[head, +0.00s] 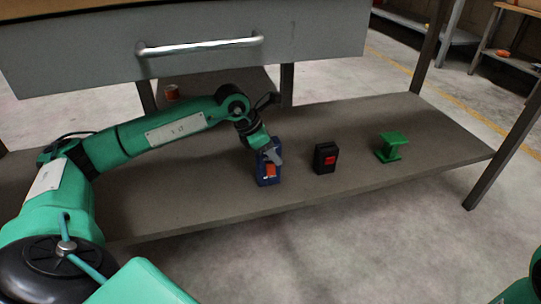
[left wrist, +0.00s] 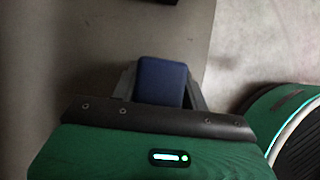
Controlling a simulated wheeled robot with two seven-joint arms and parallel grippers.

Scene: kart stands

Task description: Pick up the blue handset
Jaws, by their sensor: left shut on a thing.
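The blue handset (head: 262,179), with an orange-red patch on its front, stands upright on the grey lower shelf (head: 190,205). My left gripper (head: 270,158) reaches down to it from above and is shut on its upper part. In the left wrist view the blue top of the handset (left wrist: 162,82) sits between the two fingers of the left gripper (left wrist: 160,95). I cannot tell whether the handset's bottom touches the shelf. My right gripper is not in view; only a bit of green shows at the lower right edge.
A black box with a red patch (head: 325,158) stands right of the handset, with a small gap. A green spool-like part (head: 391,146) stands farther right. A grey drawer with a silver handle (head: 200,46) overhangs the shelf. A table leg (head: 505,155) bounds the right end.

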